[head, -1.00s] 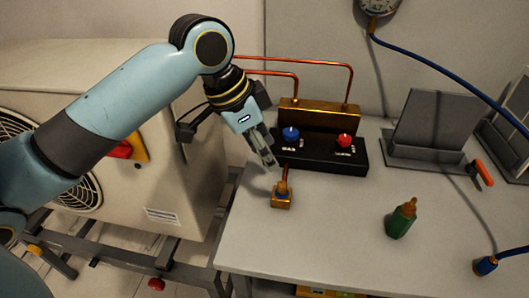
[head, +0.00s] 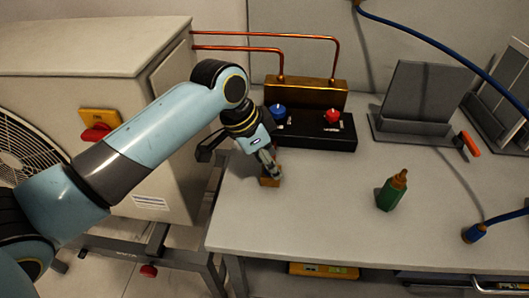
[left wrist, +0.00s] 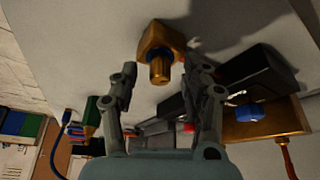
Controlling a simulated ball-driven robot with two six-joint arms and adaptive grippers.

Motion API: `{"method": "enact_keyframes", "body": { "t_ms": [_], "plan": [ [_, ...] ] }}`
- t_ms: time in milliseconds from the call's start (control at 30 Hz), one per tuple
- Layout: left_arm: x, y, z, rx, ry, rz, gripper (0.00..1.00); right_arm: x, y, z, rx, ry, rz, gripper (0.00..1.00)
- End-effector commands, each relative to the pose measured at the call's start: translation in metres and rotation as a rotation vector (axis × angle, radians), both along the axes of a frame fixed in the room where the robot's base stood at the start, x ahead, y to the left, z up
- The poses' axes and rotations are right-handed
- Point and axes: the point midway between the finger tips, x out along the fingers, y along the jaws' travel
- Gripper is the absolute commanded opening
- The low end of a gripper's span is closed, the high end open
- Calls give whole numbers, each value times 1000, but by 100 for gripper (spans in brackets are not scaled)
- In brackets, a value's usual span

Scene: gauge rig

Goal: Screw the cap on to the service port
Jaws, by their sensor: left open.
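A small brass block (head: 269,182) stands near the left side of the bench. In the left wrist view the block (left wrist: 160,36) carries a round brass piece (left wrist: 160,68). I cannot tell whether this piece is the bare port or a cap on it. My left gripper (head: 275,172) is at the block and partly hides it in the head view. In the left wrist view the left gripper (left wrist: 164,76) is open, with one finger on either side of the round piece and a gap to each. My right gripper is not in view.
Behind the block is a black manifold (head: 315,133) with a blue knob (head: 278,111) and a red knob (head: 333,116). A green bottle (head: 388,195) with a brass top stands to the right. A blue hose end (head: 474,234) lies further right. The front middle bench is clear.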

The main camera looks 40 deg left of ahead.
Motion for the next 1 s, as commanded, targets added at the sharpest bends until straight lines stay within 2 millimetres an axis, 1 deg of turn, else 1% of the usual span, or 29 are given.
{"method": "enact_keyframes", "body": {
  "t_ms": [200,233,567,633,667,800,1000],
  "plan": [
    [0,0,0,0,0,0,47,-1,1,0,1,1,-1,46],
    [0,0,0,0,0,0,45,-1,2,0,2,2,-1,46],
    [0,0,0,0,0,0,2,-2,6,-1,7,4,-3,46],
    [0,0,0,0,0,0,0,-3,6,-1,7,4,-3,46],
    [0,0,0,0,0,0,19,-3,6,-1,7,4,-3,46],
    [0,0,0,1,0,0,1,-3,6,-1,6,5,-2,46],
    [0,0,0,1,0,0,0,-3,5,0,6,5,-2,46]
  ]
}}
